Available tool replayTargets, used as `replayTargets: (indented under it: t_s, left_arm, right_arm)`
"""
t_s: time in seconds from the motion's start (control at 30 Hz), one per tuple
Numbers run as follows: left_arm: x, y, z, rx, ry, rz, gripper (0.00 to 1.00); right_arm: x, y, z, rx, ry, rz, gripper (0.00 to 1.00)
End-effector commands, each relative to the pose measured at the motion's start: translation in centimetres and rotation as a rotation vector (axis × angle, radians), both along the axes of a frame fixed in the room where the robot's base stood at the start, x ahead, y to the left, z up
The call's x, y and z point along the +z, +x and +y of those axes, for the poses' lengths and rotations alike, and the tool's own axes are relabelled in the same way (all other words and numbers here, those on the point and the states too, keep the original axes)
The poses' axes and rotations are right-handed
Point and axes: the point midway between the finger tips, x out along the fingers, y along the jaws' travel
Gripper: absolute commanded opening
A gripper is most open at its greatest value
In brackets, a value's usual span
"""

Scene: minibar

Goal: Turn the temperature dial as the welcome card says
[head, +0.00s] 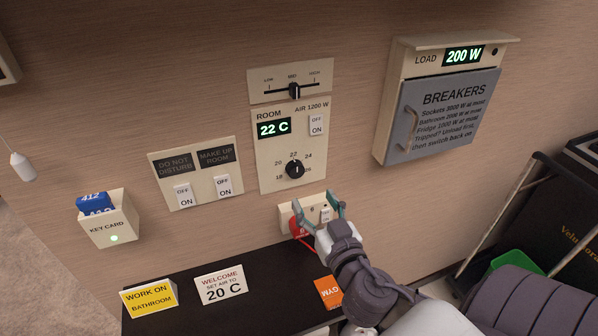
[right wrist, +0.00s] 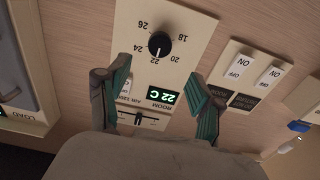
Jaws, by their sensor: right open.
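The temperature dial (head: 295,169) is a round black knob on the cream room panel (head: 265,178); it also shows in the right wrist view (right wrist: 160,44). Its white pointer mark is at about 22, and the green display (head: 274,128) reads 22 C. The welcome card (head: 221,285) on the dark shelf reads "SET AIR TO 20 C". My right gripper (head: 318,204) is open and empty, below the dial in the head view, in front of a socket plate. In the right wrist view the dial appears between and beyond its fingers (right wrist: 160,92), apart from them. My left gripper is out of view.
A slider (head: 293,91) is above the panel, and an air switch (head: 317,125) is beside the display. Two switches (head: 196,175) and a key card holder (head: 108,225) are to the left. The breaker box (head: 440,105) juts out at right. A red plug sits by my gripper.

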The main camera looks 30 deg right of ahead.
Motion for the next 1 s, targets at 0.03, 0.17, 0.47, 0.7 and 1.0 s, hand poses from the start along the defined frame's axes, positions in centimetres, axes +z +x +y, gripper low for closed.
replayTargets:
  t_s: [0.03, 0.17, 0.47, 0.7, 1.0]
  left_arm:
    - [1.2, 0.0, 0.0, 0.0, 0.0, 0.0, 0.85]
    - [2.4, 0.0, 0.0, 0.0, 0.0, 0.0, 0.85]
    - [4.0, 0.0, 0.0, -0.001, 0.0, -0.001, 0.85]
    - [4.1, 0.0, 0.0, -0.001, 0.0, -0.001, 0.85]
    - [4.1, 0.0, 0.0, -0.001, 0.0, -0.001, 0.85]
  right_arm:
    - [0.9, 1.2, -0.4, -0.001, -0.004, -0.004, 0.66]
    - [0.8, 4.0, -1.0, -0.002, -0.004, -0.002, 0.66]
    - [0.4, 8.4, -2.1, -0.003, -0.001, 0.001, 0.66]
    - [0.2, 9.4, -2.3, -0.002, 0.001, 0.001, 0.66]
    - [0.1, 9.3, -2.3, -0.002, 0.0, 0.002, 0.47]
